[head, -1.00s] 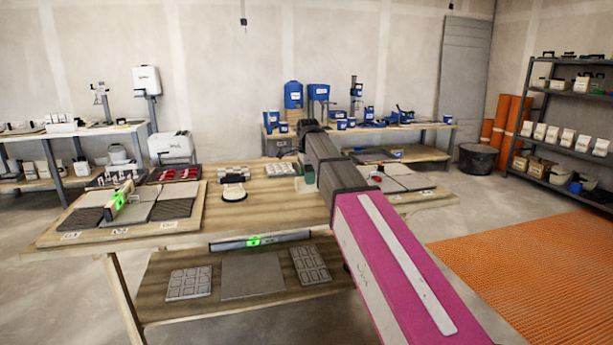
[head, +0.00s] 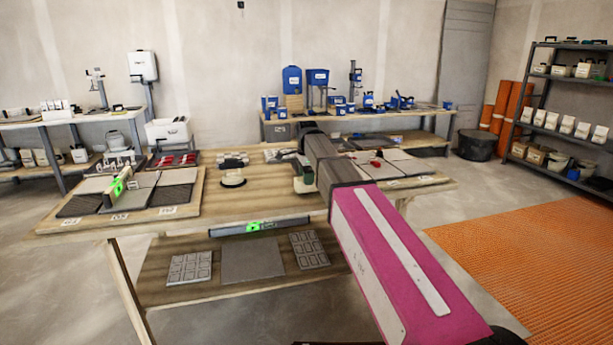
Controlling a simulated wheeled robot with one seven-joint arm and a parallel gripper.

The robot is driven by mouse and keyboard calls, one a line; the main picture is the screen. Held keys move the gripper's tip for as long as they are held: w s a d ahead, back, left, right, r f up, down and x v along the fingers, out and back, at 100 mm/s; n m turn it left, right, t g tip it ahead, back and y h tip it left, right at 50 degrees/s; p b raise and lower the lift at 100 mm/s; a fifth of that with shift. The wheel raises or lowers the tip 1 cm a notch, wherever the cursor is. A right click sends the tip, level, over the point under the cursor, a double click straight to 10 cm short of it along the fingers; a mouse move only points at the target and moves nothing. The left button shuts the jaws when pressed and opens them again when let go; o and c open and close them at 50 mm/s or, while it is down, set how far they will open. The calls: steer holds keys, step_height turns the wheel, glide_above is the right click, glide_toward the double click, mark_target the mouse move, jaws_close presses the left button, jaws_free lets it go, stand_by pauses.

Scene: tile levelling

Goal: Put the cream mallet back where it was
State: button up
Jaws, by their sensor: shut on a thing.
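My gripper (head: 304,183) is at the far end of my arm, over the right half of the near wooden bench (head: 195,221). Only a small greenish and pale part of it shows left of the dark wrist link. Its fingertips are mostly hidden by my own arm. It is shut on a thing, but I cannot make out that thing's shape. I cannot pick out a cream mallet anywhere on the bench. The height of the gripper above the bench top is hard to tell.
Grey tiles with a green-lit level (head: 118,189) lie on the left board. More tiles (head: 400,163) with a red item lie right of my arm. The middle bench top is partly clear.

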steer(key=shift+f, duration=0.6)
stand_by(0.3)
steer(key=o, duration=1.4)
steer(key=shift+r, duration=0.1)
